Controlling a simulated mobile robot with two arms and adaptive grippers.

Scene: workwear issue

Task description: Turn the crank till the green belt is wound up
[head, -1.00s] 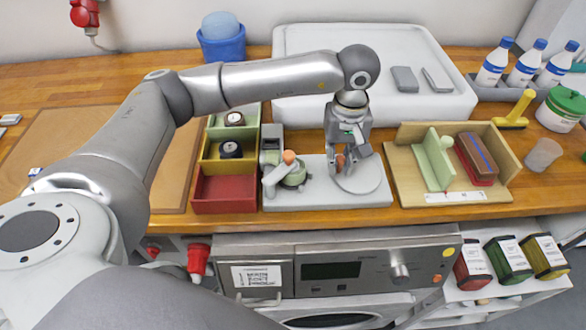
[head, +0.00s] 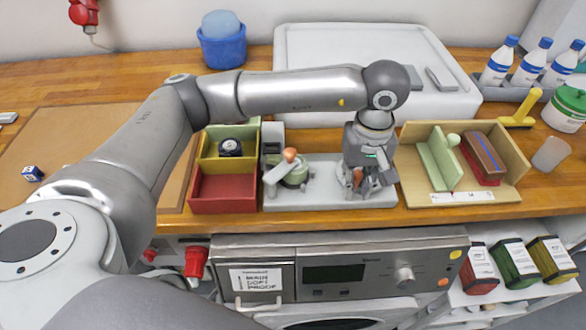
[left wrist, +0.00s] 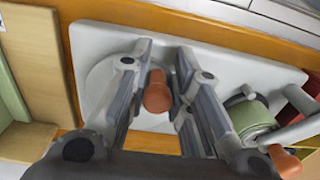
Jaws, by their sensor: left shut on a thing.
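A pale grey base plate (head: 317,195) on the wooden bench carries a round crank disc, mostly hidden by my gripper in the head view; the disc (left wrist: 101,80) shows in the left wrist view. Its upright orange-brown knob (left wrist: 157,92) stands between my left gripper's fingers (left wrist: 156,98). In the head view my left gripper (head: 367,184) points down and is shut on this knob (head: 357,177). Left of it is a green roll (head: 295,174), seemingly the belt, beside a grey arm with an orange knob (head: 290,154). How much belt is wound cannot be told. My right gripper is out of view.
A box with coloured compartments (head: 223,192) stands close left of the plate. A wooden tray (head: 412,192) with a green part and a brown block stands close right. A white basin (head: 300,45) is behind. The bench's front edge is just before the plate.

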